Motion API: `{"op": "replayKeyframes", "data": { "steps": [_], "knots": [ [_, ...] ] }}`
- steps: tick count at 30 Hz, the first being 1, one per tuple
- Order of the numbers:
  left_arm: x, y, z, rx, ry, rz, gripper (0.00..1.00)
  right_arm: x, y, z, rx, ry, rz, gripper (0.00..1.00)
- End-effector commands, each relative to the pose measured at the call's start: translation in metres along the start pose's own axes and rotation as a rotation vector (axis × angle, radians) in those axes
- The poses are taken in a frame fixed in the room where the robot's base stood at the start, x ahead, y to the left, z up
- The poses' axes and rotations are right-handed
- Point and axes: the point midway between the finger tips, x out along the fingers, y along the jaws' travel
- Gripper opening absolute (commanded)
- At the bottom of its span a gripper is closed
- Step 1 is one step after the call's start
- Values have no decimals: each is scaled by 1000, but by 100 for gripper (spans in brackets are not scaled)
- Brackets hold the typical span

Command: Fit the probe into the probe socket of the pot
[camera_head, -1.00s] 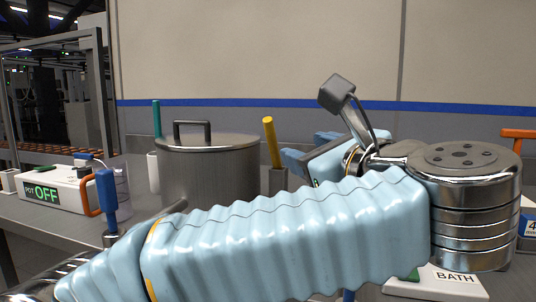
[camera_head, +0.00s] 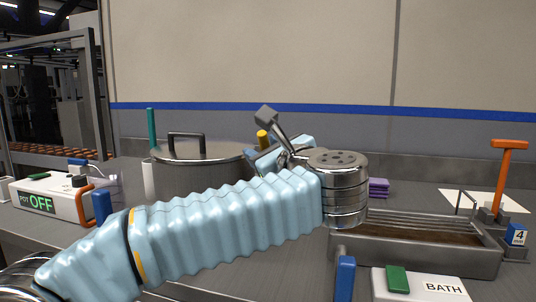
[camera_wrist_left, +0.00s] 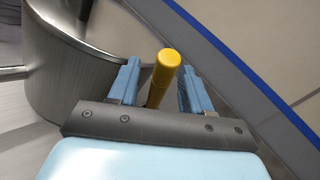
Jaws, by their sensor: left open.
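The steel pot (camera_head: 198,178) with a lid and dark handle stands at the back left; it also shows in the left wrist view (camera_wrist_left: 75,60). A yellow-topped rod (camera_head: 263,140), which may be the probe, stands upright to the right of the pot. My left gripper (camera_head: 272,156) is at this rod, partly hidden by my wrist. In the left wrist view, the open fingers (camera_wrist_left: 160,68) stand on either side of the yellow rod (camera_wrist_left: 168,68), with gaps visible. The rod's lower end and the pot's probe socket are hidden. My right gripper is not in view.
A teal rod (camera_head: 151,128) stands left of the pot. A POT OFF box (camera_head: 62,199) is at the left. At the right are a steel bath (camera_head: 440,257), a BATH switch box (camera_head: 432,286), an orange T-handle (camera_head: 508,160) and a purple stack (camera_head: 378,187). A wall is behind.

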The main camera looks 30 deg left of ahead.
Motion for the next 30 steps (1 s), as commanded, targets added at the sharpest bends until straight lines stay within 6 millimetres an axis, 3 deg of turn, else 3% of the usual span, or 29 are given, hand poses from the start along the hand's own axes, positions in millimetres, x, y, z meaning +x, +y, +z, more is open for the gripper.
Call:
{"op": "replayKeyframes", "data": {
  "steps": [6, 15, 25, 30],
  "knots": [
    [1, 0, 0, 0, 0, 0, 47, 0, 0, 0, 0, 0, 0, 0],
    [0, 0, 0, 0, 0, -1, 1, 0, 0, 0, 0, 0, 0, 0],
    [0, -1, 1, -1, 0, -1, 0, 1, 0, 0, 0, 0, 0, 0],
    [0, -6, 12, -4, 0, -2, 0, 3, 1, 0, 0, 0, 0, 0]
  ]
}}
